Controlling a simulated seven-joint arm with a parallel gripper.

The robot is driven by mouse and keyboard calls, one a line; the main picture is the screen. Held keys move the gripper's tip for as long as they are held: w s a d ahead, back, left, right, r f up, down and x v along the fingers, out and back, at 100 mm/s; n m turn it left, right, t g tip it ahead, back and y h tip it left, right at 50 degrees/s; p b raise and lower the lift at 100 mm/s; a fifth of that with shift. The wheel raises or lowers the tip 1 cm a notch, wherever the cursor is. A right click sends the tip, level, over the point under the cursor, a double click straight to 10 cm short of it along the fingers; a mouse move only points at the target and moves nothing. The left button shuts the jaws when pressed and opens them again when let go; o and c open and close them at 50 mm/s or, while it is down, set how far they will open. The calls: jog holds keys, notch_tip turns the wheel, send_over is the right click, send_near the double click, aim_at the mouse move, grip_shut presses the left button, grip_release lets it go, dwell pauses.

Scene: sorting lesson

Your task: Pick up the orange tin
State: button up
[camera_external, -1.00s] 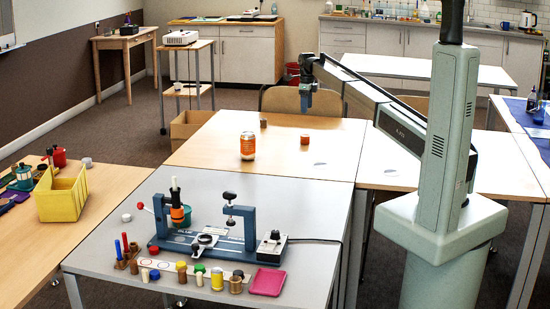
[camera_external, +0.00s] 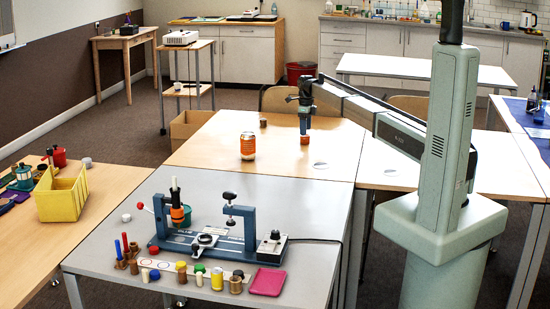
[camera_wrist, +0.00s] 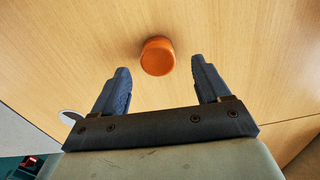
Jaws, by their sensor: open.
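The small orange tin (camera_external: 304,140) stands on the wooden table, right below my gripper (camera_external: 304,130) in the outside view. In the wrist view the orange tin (camera_wrist: 158,56) shows its round top, slightly beyond the line between the fingertips and centred between them. My gripper (camera_wrist: 161,78) is open, with its two blue-grey fingers apart and nothing held. From these views I cannot tell whether the fingertips reach down to the tin's height. A larger orange can with a pale band (camera_external: 248,146) stands to the left on the same table.
A small brown piece (camera_external: 263,122) stands behind and left of the tin. A flat white disc (camera_external: 320,166) lies in front of it. The nearer grey table (camera_external: 120,250) holds a blue press-like device (camera_external: 225,240) and several small coloured pieces. The wooden table around the tin is mostly clear.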

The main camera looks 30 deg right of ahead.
aim_at(305, 139)
notch_tip(305, 139, down, 4)
jog(key=shift+s+a+f, duration=0.1)
jog(key=shift+a+f, duration=0.05)
jog(key=shift+f, duration=0.05)
jog(key=c, duration=1.1)
